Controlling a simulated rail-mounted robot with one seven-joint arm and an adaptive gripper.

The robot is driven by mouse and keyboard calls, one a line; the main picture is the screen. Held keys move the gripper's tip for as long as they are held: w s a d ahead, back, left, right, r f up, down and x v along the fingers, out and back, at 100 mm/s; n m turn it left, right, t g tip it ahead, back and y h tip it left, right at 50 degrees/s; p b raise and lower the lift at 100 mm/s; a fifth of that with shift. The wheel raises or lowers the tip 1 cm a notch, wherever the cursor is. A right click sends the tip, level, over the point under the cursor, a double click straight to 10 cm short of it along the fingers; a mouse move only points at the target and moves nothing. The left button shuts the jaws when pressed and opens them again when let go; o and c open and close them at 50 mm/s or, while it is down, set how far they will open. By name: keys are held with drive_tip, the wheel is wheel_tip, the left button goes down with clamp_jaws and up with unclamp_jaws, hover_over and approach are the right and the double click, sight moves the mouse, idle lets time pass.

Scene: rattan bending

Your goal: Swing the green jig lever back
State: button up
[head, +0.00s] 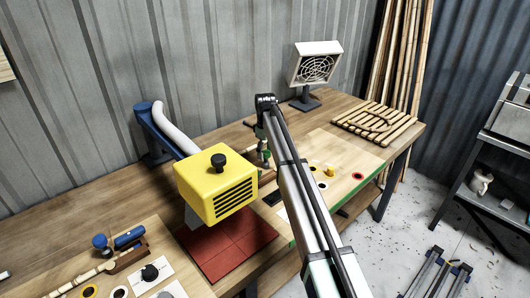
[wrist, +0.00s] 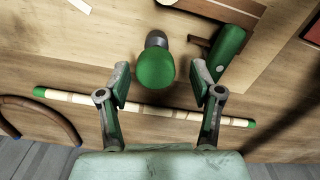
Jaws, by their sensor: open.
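A round green knob (wrist: 155,69) on a short dark stem, which looks like the end of the green jig lever, shows in the wrist view. My gripper (wrist: 160,76) is open, with one finger on each side of the knob and a visible gap on both sides. I cannot tell how deep the knob sits between the fingers. A green jig part (wrist: 231,46) with a brown piece lies just to the right. In the head view my arm hides most of the jig and the lever; my gripper (head: 264,152) is small beside the yellow box.
A pale cane with green ends (wrist: 70,96) passes below the fingers, and a curved brown rod (wrist: 45,118) lies left. A yellow box (head: 216,183) stands over a red mat (head: 238,240). A fan (head: 317,67) and a slatted rack (head: 374,124) stand farther back on the bench.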

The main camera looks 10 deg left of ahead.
wheel_tip(320, 180, up, 12)
drive_tip(key=shift+f, duration=0.15)
idle(0.3)
